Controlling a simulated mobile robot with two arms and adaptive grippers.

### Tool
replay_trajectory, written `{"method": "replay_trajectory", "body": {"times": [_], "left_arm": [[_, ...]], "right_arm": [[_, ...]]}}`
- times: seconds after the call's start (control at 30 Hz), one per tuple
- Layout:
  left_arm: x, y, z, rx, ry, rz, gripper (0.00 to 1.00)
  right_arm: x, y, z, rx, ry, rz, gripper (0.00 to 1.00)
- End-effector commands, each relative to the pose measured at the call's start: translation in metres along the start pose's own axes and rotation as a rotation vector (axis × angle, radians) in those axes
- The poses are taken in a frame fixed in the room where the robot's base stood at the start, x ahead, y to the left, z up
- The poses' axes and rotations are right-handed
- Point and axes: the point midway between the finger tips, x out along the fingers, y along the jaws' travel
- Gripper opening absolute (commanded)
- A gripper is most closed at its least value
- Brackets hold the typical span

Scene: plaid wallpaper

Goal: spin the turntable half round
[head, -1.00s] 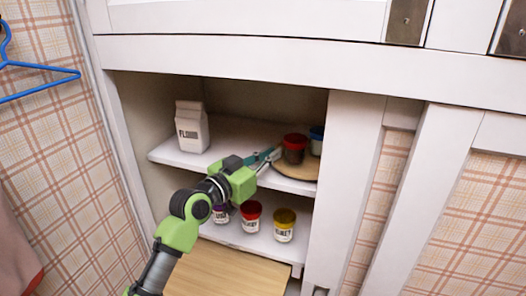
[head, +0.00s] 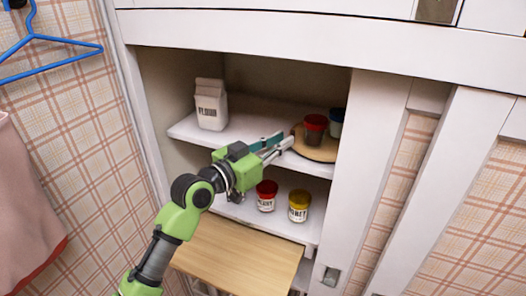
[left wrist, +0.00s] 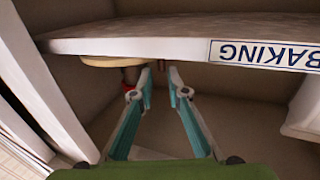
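The turntable (head: 316,151) is a round wooden disc at the right end of the upper cabinet shelf. My right gripper is not in view.
A flour carton (head: 211,106) stands left on the upper shelf. A red jar (head: 266,196) and a yellow jar (head: 299,206) stand on the lower shelf. The cabinet's right upright (head: 366,150) is close beside the turntable. A blue hanger (head: 50,60) hangs left.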

Motion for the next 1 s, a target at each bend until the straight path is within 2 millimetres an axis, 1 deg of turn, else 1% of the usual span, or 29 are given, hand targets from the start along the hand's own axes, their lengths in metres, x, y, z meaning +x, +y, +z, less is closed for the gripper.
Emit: {"method": "replay_trajectory", "body": {"times": [0.03,0.2,0.3,0.4,0.53,0.8,0.87,0.97,1.0], "left_arm": [[-0.012,0.0,0.001,0.003,-0.002,-0.001,0.15],[-0.046,0.0,0.001,0.002,-0.002,0.0,0.15],[-0.061,0.0,0.002,0.001,-0.003,0.0,0.15],[-0.071,0.001,0.001,0.0,-0.003,0.001,0.15],[-0.077,0.001,0.0,-0.001,-0.001,0.002,0.15],[-0.078,0.001,0.0,-0.001,-0.001,0.002,0.15],[-0.078,0.002,0.003,-0.003,-0.007,0.001,0.15],[-0.085,0.006,0.023,-0.013,-0.05,-0.007,0.15],[-0.09,0.009,0.039,-0.02,-0.085,-0.015,0.15]], "right_arm": [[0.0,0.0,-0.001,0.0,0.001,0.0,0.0],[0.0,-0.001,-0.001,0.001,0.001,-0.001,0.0],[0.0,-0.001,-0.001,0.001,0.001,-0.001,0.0],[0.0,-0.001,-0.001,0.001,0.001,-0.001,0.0],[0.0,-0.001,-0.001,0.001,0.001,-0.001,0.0],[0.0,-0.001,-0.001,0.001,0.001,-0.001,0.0],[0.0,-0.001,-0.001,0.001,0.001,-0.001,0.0],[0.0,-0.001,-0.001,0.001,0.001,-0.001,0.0],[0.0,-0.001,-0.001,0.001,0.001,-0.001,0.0]]}}
